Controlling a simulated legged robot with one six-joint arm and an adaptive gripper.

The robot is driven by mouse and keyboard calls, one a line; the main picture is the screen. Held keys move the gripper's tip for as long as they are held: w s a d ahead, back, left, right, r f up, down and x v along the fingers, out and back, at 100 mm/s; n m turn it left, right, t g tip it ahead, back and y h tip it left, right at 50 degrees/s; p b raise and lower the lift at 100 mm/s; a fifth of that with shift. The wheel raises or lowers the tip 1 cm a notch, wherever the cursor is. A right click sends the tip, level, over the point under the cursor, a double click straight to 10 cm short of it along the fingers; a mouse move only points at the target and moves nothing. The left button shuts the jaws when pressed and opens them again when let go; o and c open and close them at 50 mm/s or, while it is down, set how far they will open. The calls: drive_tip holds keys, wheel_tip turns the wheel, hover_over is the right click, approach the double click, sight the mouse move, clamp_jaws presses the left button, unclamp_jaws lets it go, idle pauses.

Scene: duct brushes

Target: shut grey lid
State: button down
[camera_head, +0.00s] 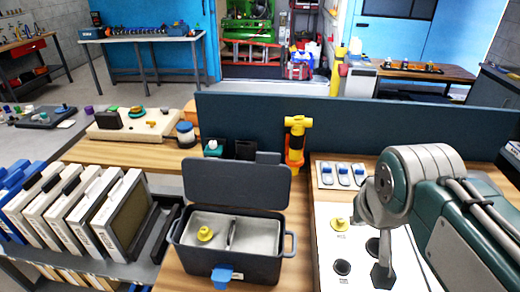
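The grey lid (237,180) stands raised, tilted up at the back edge of a dark grey box (240,264). The box is open and shows two light compartments. A yellow knobbed piece (205,234) sits in the left compartment, and the right one looks empty. A blue latch (224,274) hangs on the box's front wall. My gripper (382,274) is at the lower right, over the white panel, to the right of the box and apart from it and the lid. Its fingers are seen from a poor angle, so their opening cannot be made out.
White framed filters (112,215) stand in a rack left of the box. A yellow tool (296,140) stands upright behind the box's right side, before a dark partition (400,128). A white panel (330,277) with a yellow knob (339,224) and dark round parts lies to the right.

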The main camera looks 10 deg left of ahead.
drive_tip(key=w+a+r, duration=0.2)
drive_tip(key=w+a, duration=0.3)
drive_tip(key=w+a+r, duration=0.3)
drive_tip(key=w+a, duration=0.2)
drive_tip(key=w, duration=0.1)
drive_tip(key=w+a+r, duration=0.3)
drive_tip(key=w+a, duration=0.3)
drive_tip(key=shift+w+r, duration=0.15)
drive_tip(key=shift+w, duration=0.1)
drive_tip(key=x, duration=1)
drive_tip(key=s, duration=0.1)
drive_tip(key=s+r, duration=0.1)
drive_tip(key=s, duration=0.1)
drive_tip(key=shift+s+a, duration=0.15)
drive_tip(key=shift+s, duration=0.1)
drive_tip(key=shift+s, duration=0.1)
